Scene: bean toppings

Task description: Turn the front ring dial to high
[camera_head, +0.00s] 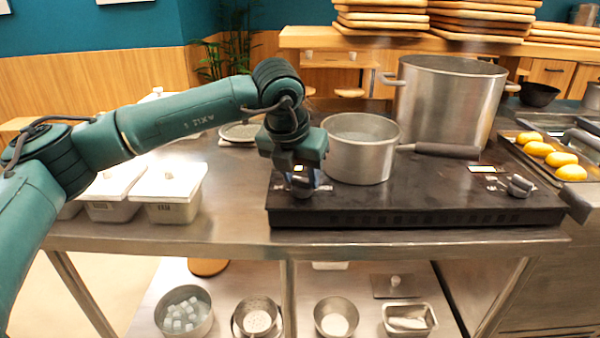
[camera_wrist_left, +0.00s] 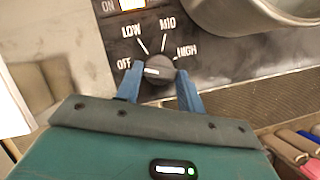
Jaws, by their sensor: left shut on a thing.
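The black cooktop (camera_head: 420,212) lies on the steel counter. In the left wrist view its dial (camera_wrist_left: 157,70) is a dark round knob with a white mark on the left side, pointing toward the OFF label. LOW, MID and HIGH are printed clockwise around it. My left gripper (camera_wrist_left: 160,73) has its two blue fingers on either side of the knob, shut on it. In the head view the left gripper (camera_head: 303,186) is at the cooktop's front left corner and hides most of this dial. A second dial (camera_head: 520,185) is at the right. My right gripper is not in view.
A saucepan (camera_head: 360,160) stands on the cooktop right beside my left gripper, its handle pointing right. A large pot (camera_head: 445,105) stands behind it. Lidded white containers (camera_head: 168,190) are at the left. A tray of yellow buns (camera_head: 550,150) is at the right.

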